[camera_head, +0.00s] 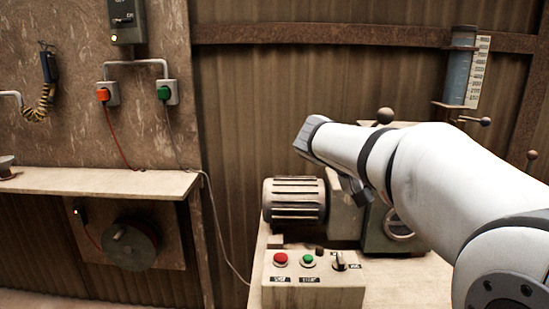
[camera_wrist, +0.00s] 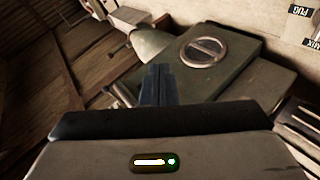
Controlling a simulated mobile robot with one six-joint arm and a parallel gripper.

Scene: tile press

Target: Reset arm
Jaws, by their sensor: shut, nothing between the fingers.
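My white arm (camera_head: 430,180) reaches in from the right in the head view, its far end pointing left, in front of and above the grey-green machine. In the wrist view my gripper (camera_wrist: 158,72) shows as dark fingers close together, with nothing between them. Beyond the fingers lies a green machine housing (camera_wrist: 228,58) with a round slotted disc (camera_wrist: 204,50) on its face. I cannot tell from the wrist view whether the fingers touch it. In the head view the fingers cannot be made out clearly.
A ribbed motor (camera_head: 294,200) and a control box (camera_head: 313,280) with red and green buttons stand on the bench below my arm. A shelf (camera_head: 95,182) runs along the left wall. A water gauge (camera_head: 459,72) hangs at upper right. Cables hang from wall sockets at left.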

